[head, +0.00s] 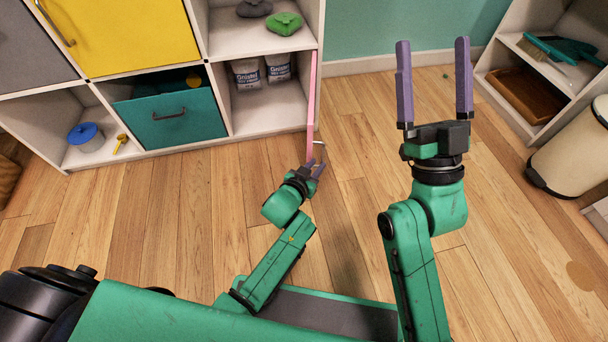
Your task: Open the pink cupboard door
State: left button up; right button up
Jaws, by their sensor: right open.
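The pink cupboard door (312,110) stands swung out from the shelf unit and shows nearly edge-on. The compartment beside it is exposed, with two white bags (279,68) inside. A small handle (320,144) sticks out on the right side of the door near its free end. My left gripper (315,167) is at the door's near end, just below the handle. Its fingers look small here, and I cannot tell whether they touch or grip anything. My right gripper (434,85) is open and empty, to the right of the door over the floor.
The shelf unit also has a yellow door (125,30), a teal drawer (170,115) and a blue-lidded pot (86,137). At right are a shelf with a brown tray (527,85) and a cream bin (575,155). The wooden floor between is clear.

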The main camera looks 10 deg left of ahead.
jog(key=s+a+f+m+g+h+p, duration=0.15)
jog(key=f+g, duration=0.25)
jog(key=f, duration=1)
jog(key=a+f+m+g+h+p, duration=0.15)
jog(key=f+g, duration=0.35)
jog(key=f, duration=0.8)
pick_arm(q)
jog(key=v, duration=0.6)
jog(key=shift+s+a+p, duration=0.3)
jog(key=shift+a+p, duration=0.05)
pick_arm(e)
jog(key=s+f+g, duration=0.3)
jog(key=s+f, duration=0.4)
jog(key=f, duration=0.3)
jog(key=shift+a+f+g+h, duration=0.15)
jog(key=shift+a+g+h, duration=0.15)
jog(key=shift+a+h, duration=0.1)
